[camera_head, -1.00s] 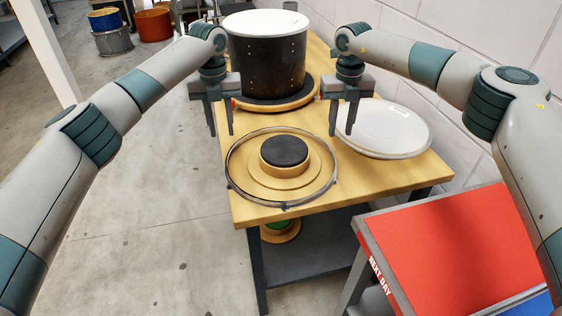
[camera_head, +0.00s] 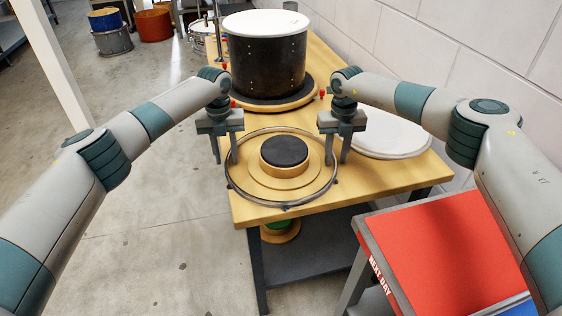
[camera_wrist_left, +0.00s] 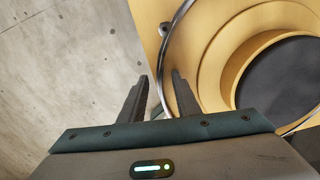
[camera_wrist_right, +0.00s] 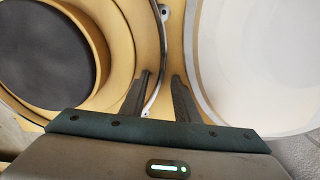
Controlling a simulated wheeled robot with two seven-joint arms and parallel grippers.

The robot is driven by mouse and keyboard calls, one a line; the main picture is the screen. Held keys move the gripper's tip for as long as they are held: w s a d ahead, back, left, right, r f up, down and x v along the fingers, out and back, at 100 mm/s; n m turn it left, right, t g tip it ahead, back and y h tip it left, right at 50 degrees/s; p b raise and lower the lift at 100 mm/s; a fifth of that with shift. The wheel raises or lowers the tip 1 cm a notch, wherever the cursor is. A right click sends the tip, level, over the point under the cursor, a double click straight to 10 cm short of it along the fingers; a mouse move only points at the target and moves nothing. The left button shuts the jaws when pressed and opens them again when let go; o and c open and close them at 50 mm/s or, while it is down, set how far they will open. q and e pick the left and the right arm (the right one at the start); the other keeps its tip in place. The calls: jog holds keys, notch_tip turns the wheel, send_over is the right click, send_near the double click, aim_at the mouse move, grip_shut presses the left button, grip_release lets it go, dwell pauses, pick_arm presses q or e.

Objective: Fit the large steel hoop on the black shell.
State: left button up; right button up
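The large steel hoop (camera_head: 286,206) lies flat around a round wooden stand with a black pad (camera_head: 284,151) at the front of the bench. The black shell (camera_head: 266,68) stands upright behind it, with a white head (camera_head: 265,23) over its top. My left gripper (camera_head: 226,161) is open at the hoop's left side; in the left wrist view the hoop (camera_wrist_left: 168,42) runs between its fingers. My right gripper (camera_head: 336,161) is open at the right side; the hoop (camera_wrist_right: 162,62) runs between its fingers in the right wrist view. Neither gripper is closed on it.
The shell stands on a round black-topped wooden base (camera_head: 275,103). A white disc (camera_head: 400,146) lies on the bench right of the hoop, close to my right gripper. A red-topped stand (camera_head: 440,245) is at the front right, and a wall runs along the right.

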pick_arm(q)
grip_shut()
pick_arm(e)
grip_shut()
jog(key=shift+r, duration=0.1)
